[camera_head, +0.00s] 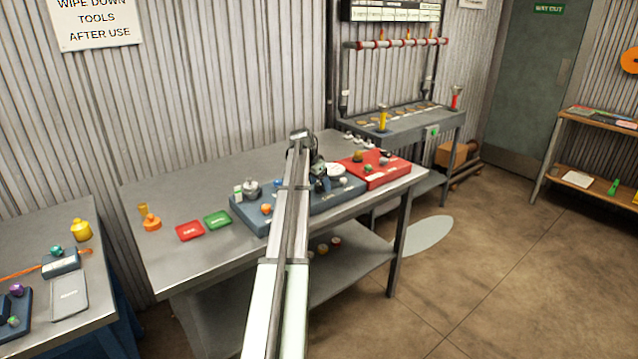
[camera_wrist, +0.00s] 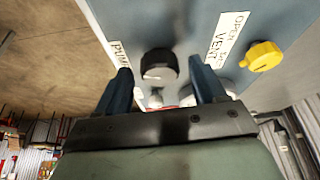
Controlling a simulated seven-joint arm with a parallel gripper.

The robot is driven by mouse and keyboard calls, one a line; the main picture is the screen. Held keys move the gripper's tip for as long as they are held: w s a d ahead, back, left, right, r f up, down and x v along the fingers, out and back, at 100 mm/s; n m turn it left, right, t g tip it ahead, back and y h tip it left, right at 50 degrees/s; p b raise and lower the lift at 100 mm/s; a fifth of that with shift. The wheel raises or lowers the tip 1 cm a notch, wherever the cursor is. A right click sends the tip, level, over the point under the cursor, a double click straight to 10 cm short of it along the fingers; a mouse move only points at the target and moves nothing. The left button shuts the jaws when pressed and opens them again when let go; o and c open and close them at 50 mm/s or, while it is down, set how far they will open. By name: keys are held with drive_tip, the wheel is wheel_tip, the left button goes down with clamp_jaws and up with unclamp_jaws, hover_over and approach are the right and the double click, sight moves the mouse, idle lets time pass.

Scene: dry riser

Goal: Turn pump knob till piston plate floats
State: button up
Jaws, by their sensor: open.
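In the wrist view a black knob (camera_wrist: 158,64) sits on a blue-grey panel (camera_wrist: 190,14), beside a partly hidden label (camera_wrist: 118,54) that seems to read PUMP. My gripper (camera_wrist: 163,74) is open, its two blue fingers framing the knob from either side in the picture. I cannot tell whether they touch it. In the head view my gripper (camera_head: 319,178) is small and dark above the blue-grey unit (camera_head: 250,219) on the bench, partly hidden by my arm. A white round piece (camera_head: 336,169) shows beside it; I cannot tell whether it is the piston plate.
A yellow knob (camera_wrist: 263,55) sits by a VENT label (camera_wrist: 226,38) on the same panel. A red tray (camera_head: 385,178) stands right of the unit on the steel bench (camera_head: 205,190). Green (camera_head: 217,220) and red (camera_head: 189,231) cards lie left. The bench's left part is mostly clear.

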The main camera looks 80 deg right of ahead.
drive_tip(key=c, duration=1.1)
drive_tip(key=shift+o, duration=0.2)
drive_tip(key=shift+d+m+g+y, duration=0.1)
drive_tip(key=shift+m+g+y, duration=0.3)
drive_tip(key=shift+m, duration=0.9)
drive_tip(key=o, duration=1.1)
drive_tip(key=shift+c, duration=0.2)
